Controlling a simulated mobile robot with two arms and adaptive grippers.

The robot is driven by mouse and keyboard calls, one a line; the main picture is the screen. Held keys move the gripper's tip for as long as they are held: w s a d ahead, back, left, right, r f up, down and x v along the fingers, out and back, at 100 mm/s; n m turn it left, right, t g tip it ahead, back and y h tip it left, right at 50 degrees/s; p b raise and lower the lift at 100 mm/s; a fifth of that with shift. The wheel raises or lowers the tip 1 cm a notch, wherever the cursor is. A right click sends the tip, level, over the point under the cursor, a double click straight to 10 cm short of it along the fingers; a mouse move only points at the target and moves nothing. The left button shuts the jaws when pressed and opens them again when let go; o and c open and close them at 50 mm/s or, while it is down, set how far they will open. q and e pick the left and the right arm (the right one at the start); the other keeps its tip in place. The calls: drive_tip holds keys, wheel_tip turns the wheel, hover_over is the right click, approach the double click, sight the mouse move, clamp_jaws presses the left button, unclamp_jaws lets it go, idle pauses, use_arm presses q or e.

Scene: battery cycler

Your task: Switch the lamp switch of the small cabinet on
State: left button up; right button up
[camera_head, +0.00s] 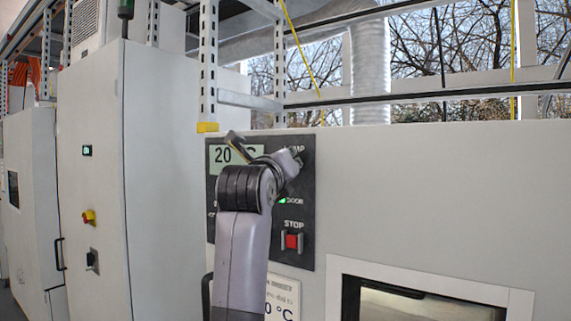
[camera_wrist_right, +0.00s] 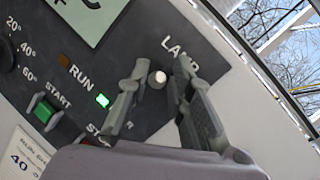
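The lamp switch (camera_wrist_right: 158,77) is a small pale knob below the LAMP label on the dark control panel (camera_wrist_right: 215,58) of the small cabinet. My right gripper (camera_wrist_right: 160,66) is open, with one finger on each side of the switch. A gap shows between the switch and each finger, so I see no grip on it. In the head view, my right gripper (camera_head: 265,150) is in front of the upper part of the panel (camera_head: 305,238) and hides the switch and part of its label. My left gripper is in neither view.
The panel also carries a temperature display (camera_head: 222,155), a red STOP button (camera_head: 292,241) and a green START button (camera_wrist_right: 44,111). A green indicator (camera_wrist_right: 102,100) is lit. A cabinet window (camera_head: 430,298) is at lower right. A larger cabinet (camera_head: 160,200) stands at left.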

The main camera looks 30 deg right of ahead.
drive_tip(key=shift+o, duration=0.6)
drive_tip(key=r+v, duration=0.1)
drive_tip(key=v, duration=0.6)
drive_tip(key=shift+s+a+f, duration=0.2)
drive_tip(key=shift+f, duration=0.35)
drive_tip(key=shift+d, duration=0.1)
